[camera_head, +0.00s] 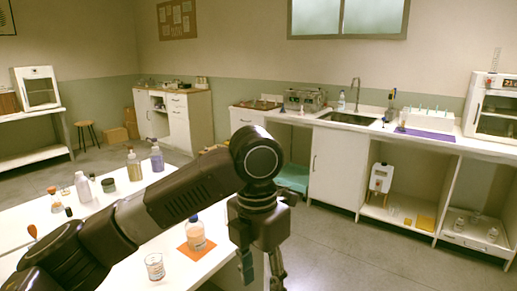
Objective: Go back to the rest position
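My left arm reaches in from the lower left across the white table (130,272). My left gripper (262,275) hangs down past the table's right edge. Its two fingers are apart, with nothing seen between them; the bottom edge of the picture cuts off their tips. A bottle with orange contents and a blue cap (195,236) stands on an orange mat (186,252), to the left of the gripper and apart from it. My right gripper is not in view.
A glass beaker (154,267) stands near the mat. Behind my arm are a white bottle (82,187), an amber bottle (134,168), a purple bottle (157,159) and a dark jar (108,186). A white counter with a sink (347,119) runs along the back. Grey floor is clear at right.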

